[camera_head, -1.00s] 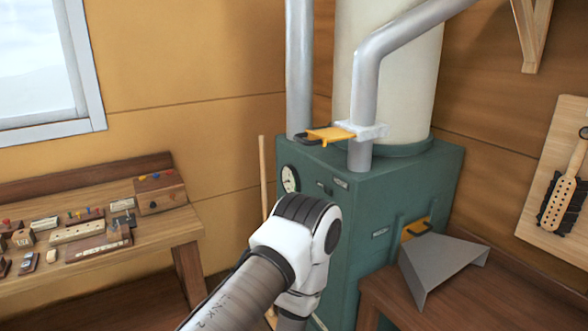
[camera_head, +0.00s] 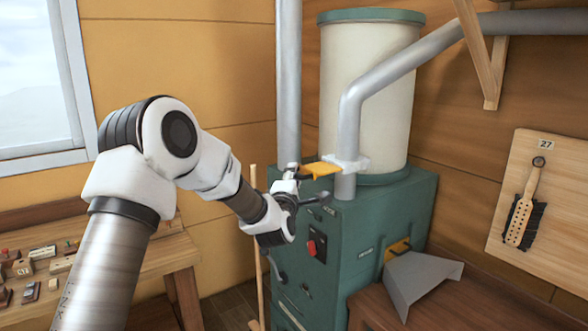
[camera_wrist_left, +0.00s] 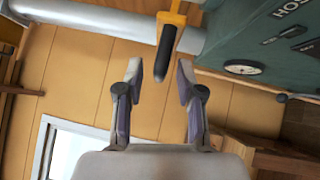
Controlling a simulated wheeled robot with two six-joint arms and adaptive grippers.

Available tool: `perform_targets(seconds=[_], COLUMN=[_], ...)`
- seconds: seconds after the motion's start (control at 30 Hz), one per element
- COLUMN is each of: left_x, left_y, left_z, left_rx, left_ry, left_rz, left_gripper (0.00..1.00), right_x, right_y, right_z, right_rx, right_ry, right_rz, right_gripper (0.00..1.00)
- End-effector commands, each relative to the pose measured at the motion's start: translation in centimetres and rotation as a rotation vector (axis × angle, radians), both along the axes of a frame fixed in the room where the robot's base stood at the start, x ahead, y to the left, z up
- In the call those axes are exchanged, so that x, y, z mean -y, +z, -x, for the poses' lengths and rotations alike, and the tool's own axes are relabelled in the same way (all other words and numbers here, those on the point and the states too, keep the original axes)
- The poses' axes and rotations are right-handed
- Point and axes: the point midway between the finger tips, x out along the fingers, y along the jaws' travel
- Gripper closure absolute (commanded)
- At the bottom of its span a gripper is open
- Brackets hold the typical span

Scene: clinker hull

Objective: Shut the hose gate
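The hose gate is a yellow slide plate (camera_head: 320,169) in a pale collar (camera_head: 349,164) around the grey pipe. The plate sticks out to the left of the collar. Its black handle shows in the left wrist view (camera_wrist_left: 166,50), with the yellow plate at the top. My left gripper (camera_head: 308,183) is at the handle end in the head view. In the left wrist view its two fingers (camera_wrist_left: 160,76) are apart, and the handle's end appears between their tips. I see no contact. My right gripper is out of view.
The green machine (camera_head: 385,220) stands below the gate, with a red switch (camera_head: 311,247) on its front. A vertical grey pipe (camera_head: 288,80) rises just behind my gripper. A wooden stick (camera_head: 255,220) leans nearby. A bench (camera_head: 150,260) with small items is at left.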

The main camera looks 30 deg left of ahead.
Motion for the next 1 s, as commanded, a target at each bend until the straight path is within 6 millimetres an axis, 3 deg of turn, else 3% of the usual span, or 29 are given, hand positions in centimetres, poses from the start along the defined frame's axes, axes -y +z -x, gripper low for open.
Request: perform_targets(seconds=[0.1,0.33,0.37,0.43,0.47,0.73,1.0], left_x=[-0.4,-0.5,-0.5,-0.5,-0.5,-0.4,1.3], left_y=[0.3,0.1,0.1,0.1,0.1,-0.1,-0.4], left_z=[-1.1,-1.2,-1.2,-1.2,-1.2,-1.5,-5.5], left_rx=[0.0,-0.001,-0.001,-0.001,-0.001,-0.001,0.004], left_ry=[0.0,-0.001,-0.001,-0.001,-0.001,-0.001,-0.001], left_rz=[-0.001,-0.001,-0.001,-0.001,-0.001,-0.002,-0.004], left_gripper=[0.63,0.63,0.7,0.95,1.0,1.0,1.0], right_x=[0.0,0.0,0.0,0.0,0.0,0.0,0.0], right_y=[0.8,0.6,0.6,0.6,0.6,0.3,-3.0], right_z=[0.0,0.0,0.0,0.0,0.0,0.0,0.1], right_rx=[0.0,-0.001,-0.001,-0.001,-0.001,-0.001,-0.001], right_ry=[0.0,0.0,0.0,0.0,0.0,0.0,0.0], right_rz=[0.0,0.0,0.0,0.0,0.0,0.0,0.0], right_gripper=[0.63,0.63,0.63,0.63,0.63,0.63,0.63])
